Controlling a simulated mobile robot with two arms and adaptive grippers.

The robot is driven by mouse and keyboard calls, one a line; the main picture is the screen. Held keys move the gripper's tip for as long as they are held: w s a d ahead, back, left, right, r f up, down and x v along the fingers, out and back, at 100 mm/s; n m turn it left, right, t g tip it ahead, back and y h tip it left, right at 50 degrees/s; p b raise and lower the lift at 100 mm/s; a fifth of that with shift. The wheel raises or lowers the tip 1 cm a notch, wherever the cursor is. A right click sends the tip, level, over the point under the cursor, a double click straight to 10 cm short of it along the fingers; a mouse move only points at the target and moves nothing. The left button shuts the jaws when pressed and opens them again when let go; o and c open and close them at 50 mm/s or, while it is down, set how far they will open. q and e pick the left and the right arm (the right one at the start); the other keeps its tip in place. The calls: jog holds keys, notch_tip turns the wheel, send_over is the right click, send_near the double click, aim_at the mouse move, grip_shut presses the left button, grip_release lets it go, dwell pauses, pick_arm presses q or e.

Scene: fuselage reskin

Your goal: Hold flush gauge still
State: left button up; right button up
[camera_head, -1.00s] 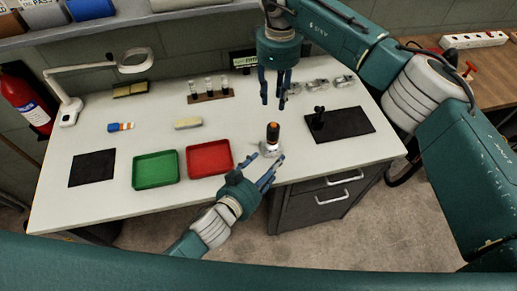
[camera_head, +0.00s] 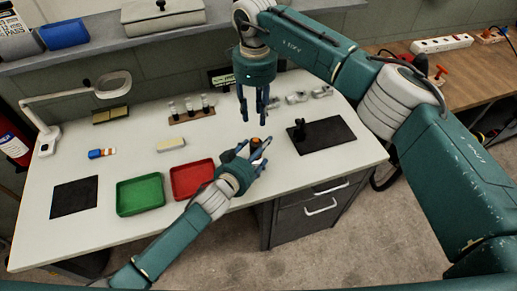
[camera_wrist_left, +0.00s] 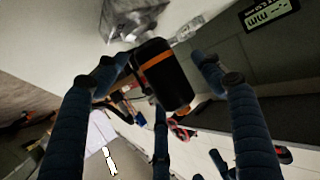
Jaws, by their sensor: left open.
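The flush gauge (camera_head: 255,143) is a small upright device with a dark body and an orange part, near the front edge of the white table. My left gripper (camera_head: 259,150) reaches it from the front left, and its fingers partly hide it. In the left wrist view, the black gauge body with an orange band (camera_wrist_left: 166,76) lies between the spread fingers of my open left gripper (camera_wrist_left: 168,85). I see no clear grip on it. My right gripper (camera_head: 254,108) hangs above the table behind the gauge, fingers down, apart and empty.
A green tray (camera_head: 141,209) and a red tray (camera_head: 178,192) lie left of the gauge. A black mat (camera_head: 345,136) with a black stand (camera_head: 299,130) is to the right. A rack of vials (camera_head: 191,116) and several metal parts (camera_head: 298,98) stand behind.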

pick_arm(q)
jog(key=shift+w+d+f, duration=0.1)
jog(key=shift+w+d, duration=0.05)
jog(key=shift+w, duration=0.1)
jog(key=c, duration=1.5)
jog(key=shift+c, duration=0.2)
pick_arm(e)
grip_shut()
